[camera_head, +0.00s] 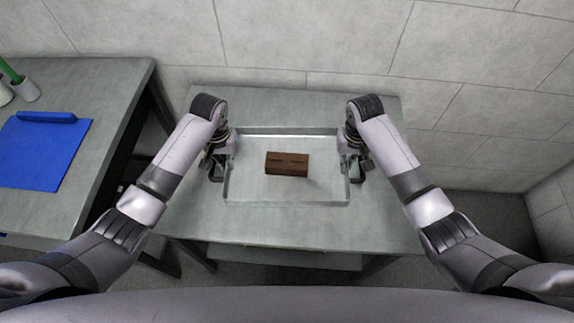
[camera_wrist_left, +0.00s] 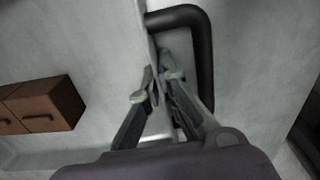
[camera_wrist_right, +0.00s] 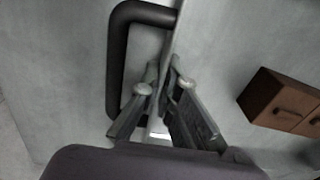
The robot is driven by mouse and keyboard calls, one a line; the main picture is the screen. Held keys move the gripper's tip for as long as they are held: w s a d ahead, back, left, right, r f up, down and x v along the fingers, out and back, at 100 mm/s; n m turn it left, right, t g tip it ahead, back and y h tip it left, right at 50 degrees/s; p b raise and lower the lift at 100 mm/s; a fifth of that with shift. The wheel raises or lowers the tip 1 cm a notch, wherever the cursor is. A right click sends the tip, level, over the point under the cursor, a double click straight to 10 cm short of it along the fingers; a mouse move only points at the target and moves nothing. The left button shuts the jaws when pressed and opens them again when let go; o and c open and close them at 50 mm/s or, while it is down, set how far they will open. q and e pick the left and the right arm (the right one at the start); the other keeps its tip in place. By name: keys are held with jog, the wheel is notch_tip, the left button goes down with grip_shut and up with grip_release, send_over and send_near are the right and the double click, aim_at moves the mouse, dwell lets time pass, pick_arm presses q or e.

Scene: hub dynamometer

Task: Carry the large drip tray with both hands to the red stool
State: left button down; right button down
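The large drip tray (camera_head: 288,197) is a shallow grey metal tray lying on a grey table. My left gripper (camera_head: 219,165) is at its left end and my right gripper (camera_head: 353,162) is at its right end. In the left wrist view, the fingers (camera_wrist_left: 157,86) straddle the tray's thin side wall, next to a dark handle (camera_wrist_left: 206,60). In the right wrist view, the fingers (camera_wrist_right: 165,86) straddle the opposite wall beside another dark handle (camera_wrist_right: 117,60). Both look closed on the wall, not around the handle bars. The red stool is not in view.
A brown box (camera_head: 287,164) lies inside the tray. A second bench (camera_head: 105,120) at left holds a blue clipboard-like board (camera_head: 38,155) and a cup (camera_head: 25,90). A tiled wall (camera_head: 300,40) stands close behind the table (camera_head: 250,102). A gap separates the two tables.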

pick_arm(q)
jog(key=shift+w+r, duration=0.15)
jog(key=shift+r, duration=0.15)
pick_arm(e)
jog(key=shift+w+r, duration=0.15)
jog(key=shift+r, duration=0.15)
